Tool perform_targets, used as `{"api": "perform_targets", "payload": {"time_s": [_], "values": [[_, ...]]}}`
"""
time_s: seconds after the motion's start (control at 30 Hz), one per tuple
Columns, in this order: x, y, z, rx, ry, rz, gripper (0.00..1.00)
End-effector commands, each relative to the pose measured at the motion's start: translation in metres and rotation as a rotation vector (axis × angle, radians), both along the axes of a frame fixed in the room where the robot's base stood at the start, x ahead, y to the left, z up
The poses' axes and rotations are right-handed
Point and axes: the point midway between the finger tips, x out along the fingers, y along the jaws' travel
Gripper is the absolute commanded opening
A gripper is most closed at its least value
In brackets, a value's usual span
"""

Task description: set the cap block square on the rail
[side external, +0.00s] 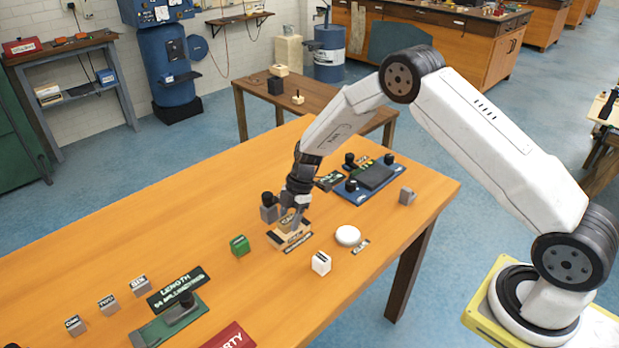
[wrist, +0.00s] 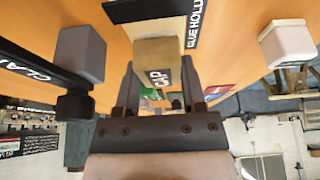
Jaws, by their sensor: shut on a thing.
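The cap block (wrist: 153,52), a small wooden block labelled CAP, is held between the two fingers of my gripper (wrist: 160,82) in the wrist view. In the side view my gripper (side external: 290,214) points down, and the cap block (side external: 287,222) shows between its fingers. Right below is a pale wooden piece (side external: 284,241) with dark labels, apparently the rail; its pale wood also shows beyond the block in the wrist view (wrist: 165,26). The side view is too small to tell whether block and wood touch or sit square.
A grey block (side external: 268,213) with a dark knob stands close left of my gripper. A green block (side external: 240,245), a white block (side external: 321,263) and a round white disc (side external: 348,235) are nearby. A blue fixture (side external: 352,192) stands behind.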

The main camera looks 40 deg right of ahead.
Motion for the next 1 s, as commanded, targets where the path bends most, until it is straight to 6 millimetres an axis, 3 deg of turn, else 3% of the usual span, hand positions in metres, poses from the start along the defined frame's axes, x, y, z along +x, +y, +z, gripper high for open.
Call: {"api": "perform_targets", "payload": {"time_s": [0.5,0.53,0.63,1.0], "values": [[-0.0001,-0.0002,-0.0072,0.0,0.0,0.001,0.0],[0.0,-0.0002,-0.0072,0.0,0.0,0.001,0.58],[0.0,-0.0001,-0.007,0.0,0.0,0.001,0.87],[0.0,-0.0001,-0.0058,0.0,-0.001,0.001,0.87]]}}
